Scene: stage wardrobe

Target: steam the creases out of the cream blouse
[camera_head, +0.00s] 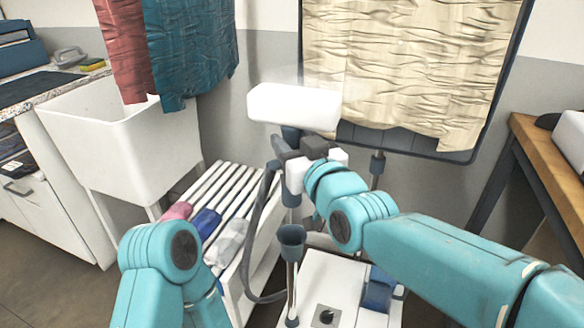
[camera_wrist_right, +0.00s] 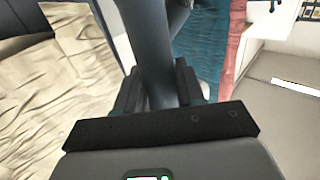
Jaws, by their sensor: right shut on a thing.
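The cream blouse (camera_head: 430,70) hangs on a dark upright board, with many horizontal creases; its left strip looks somewhat smoother. It also shows creased in the right wrist view (camera_wrist_right: 50,110). My right gripper (camera_head: 300,157) is shut on the dark handle of the steamer head (camera_head: 293,106). The white head is level, in front of the blouse's lower left edge; I cannot tell whether it touches. A faint pale haze shows above it. In the right wrist view, the handle (camera_wrist_right: 153,60) stands between the jaws of my right gripper (camera_wrist_right: 160,88). My left gripper is out of view.
The white steamer base (camera_head: 335,278) stands on the floor with a pole and dark cup (camera_head: 291,240); a dark hose (camera_head: 258,215) loops beside it. A white sink (camera_head: 105,125), hanging red and teal garments (camera_head: 190,50) and a slatted bench (camera_head: 220,190) are left. A wooden table (camera_head: 550,150) is right.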

